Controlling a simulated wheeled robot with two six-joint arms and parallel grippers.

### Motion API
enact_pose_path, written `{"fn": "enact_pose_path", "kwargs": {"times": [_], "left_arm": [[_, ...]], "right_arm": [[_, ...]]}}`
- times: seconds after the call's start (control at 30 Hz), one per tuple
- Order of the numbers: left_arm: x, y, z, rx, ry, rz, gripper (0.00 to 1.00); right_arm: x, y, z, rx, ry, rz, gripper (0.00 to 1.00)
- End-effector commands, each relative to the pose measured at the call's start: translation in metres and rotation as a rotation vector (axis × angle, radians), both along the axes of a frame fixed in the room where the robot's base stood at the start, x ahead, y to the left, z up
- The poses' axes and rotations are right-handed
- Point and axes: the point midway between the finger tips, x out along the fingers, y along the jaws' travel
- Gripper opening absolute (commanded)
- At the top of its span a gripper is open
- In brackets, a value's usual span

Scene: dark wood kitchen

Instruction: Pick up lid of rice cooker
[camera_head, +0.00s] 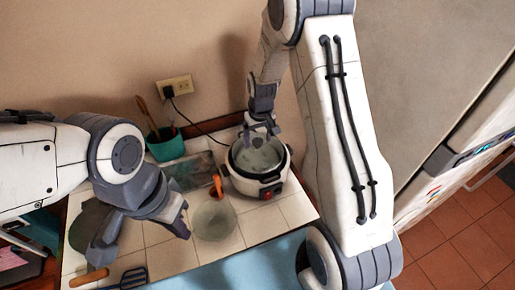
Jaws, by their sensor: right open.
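The white rice cooker (272,187) stands upright on the tiled counter, with a dark rim and a small red mark on its front. A round, greyish, glass-like surface, seemingly its lid (257,160), sits within the rim. My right gripper (261,133) is open, pointing down over the far part of the lid. Whether its fingers touch the lid or its knob cannot be told. My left gripper (142,238) is open and empty over the counter at the left, away from the cooker.
A clear round glass dish (214,220) stands left of the cooker, beside an orange-handled tool (217,186). A teal utensil pot (166,146) is behind. A blue spatula (130,279) lies at the front left. A cord runs to the wall outlet (175,87).

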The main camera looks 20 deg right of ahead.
Motion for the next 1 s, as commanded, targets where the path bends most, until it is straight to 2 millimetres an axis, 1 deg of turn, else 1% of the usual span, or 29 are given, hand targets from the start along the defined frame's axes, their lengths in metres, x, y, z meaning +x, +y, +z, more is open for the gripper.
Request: {"fn": "enact_pose_path", "kwargs": {"times": [0.07, 0.17, 0.2, 0.23, 0.27, 0.3, 1.0], "left_arm": [[-0.0001, 0.0000, -0.0004, 0.000, 0.000, 0.000, 0.00], [-0.0001, 0.0000, -0.0004, 0.000, 0.000, 0.000, 0.00], [-0.0001, 0.0000, -0.0004, 0.000, 0.000, 0.000, 0.00], [-0.0001, 0.0000, -0.0004, 0.000, 0.000, 0.000, 0.00], [-0.0001, 0.0000, -0.0004, 0.000, 0.000, 0.000, 0.00], [-0.0001, 0.0000, -0.0004, 0.000, 0.000, 0.000, 0.00], [0.0000, 0.0000, -0.0002, 0.000, 0.000, 0.000, 0.00]], "right_arm": [[0.0001, 0.0000, 0.0001, 0.000, 0.000, 0.000, 0.80], [0.0001, 0.0000, 0.0002, 0.000, 0.000, 0.000, 0.46], [0.0001, 0.0000, 0.0003, 0.000, 0.000, 0.000, 0.31], [0.0001, 0.0000, 0.0003, 0.000, 0.000, 0.000, 0.19], [0.0001, 0.0000, 0.0004, 0.000, 0.000, 0.000, 0.08], [0.0001, 0.0000, 0.0004, 0.000, 0.000, 0.000, 0.00], [0.0003, -0.0001, 0.0010, 0.000, -0.001, 0.000, 0.00]]}}
